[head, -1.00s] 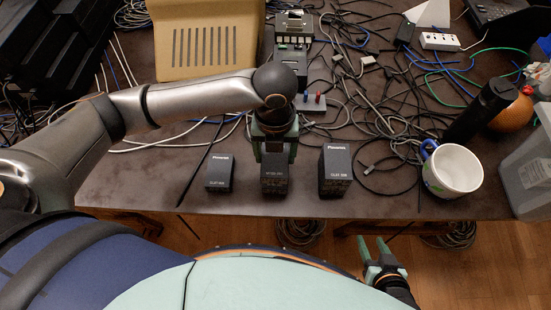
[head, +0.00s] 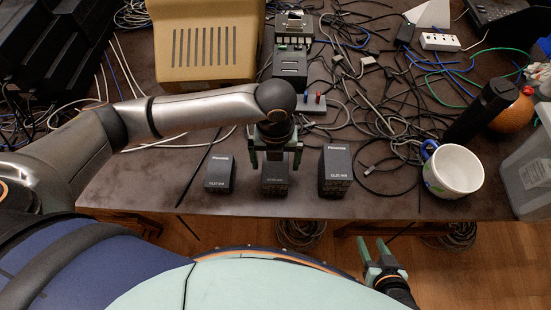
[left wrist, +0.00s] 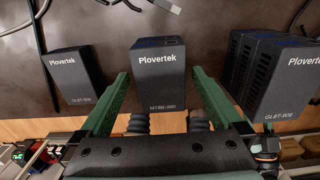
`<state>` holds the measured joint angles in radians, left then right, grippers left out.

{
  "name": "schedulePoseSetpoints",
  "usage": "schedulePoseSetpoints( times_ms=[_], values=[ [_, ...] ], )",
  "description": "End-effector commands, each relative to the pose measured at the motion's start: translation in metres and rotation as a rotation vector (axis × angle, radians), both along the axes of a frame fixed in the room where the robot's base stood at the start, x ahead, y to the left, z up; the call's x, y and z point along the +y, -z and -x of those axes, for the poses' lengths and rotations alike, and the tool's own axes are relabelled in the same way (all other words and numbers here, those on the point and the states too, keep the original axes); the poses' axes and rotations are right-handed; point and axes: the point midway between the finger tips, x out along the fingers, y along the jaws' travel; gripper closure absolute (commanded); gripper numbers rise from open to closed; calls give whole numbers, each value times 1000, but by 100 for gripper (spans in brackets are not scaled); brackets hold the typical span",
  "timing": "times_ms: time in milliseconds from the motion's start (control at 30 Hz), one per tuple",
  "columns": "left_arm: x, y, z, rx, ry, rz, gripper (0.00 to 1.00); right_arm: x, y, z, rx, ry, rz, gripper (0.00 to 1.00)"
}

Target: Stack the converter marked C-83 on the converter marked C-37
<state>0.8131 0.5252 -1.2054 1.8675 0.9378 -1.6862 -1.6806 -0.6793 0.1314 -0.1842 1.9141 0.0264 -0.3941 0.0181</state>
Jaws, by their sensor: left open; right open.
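Three dark Plovertek boxes stand in a row near the table's front edge: a small left box (head: 219,174), a middle box (head: 274,182) and a taller right box (head: 336,172). No C-83 or C-37 mark is readable on them, so I cannot tell which converter is which. My left gripper (head: 277,163) is open above the middle box. In the left wrist view, its fingers appear on either side of the middle box (left wrist: 158,75), with the left box (left wrist: 75,75) and right box (left wrist: 285,80) outside them. My right gripper (head: 382,252) is open and empty, below the table edge.
A beige vented case (head: 205,45) and a dark device (head: 291,65) stand behind the boxes. Tangled cables (head: 375,110) cover the table's back right. A white mug (head: 456,171) stands right of the boxes. The table strip left of the left box is mostly clear.

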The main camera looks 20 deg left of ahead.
Motion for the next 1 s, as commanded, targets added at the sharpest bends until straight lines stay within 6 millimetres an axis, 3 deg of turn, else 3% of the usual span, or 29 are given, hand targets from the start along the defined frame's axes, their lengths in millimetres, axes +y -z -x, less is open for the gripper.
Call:
schedulePoseSetpoints(
  times_ms=[167,267,700,1000],
  values=[
    [0,-4,0,-2,1,0,0,0,0,0,0,0,0,50],
    [0,-16,-1,-4,1,2,0,0,-2,0,0,0,0,50],
    [-1,-104,-1,-3,1,1,0,0,-13,0,0,0,0,50],
    [0,-123,0,0,0,0,0,0,-14,0,0,0,0,50]
  ],
)
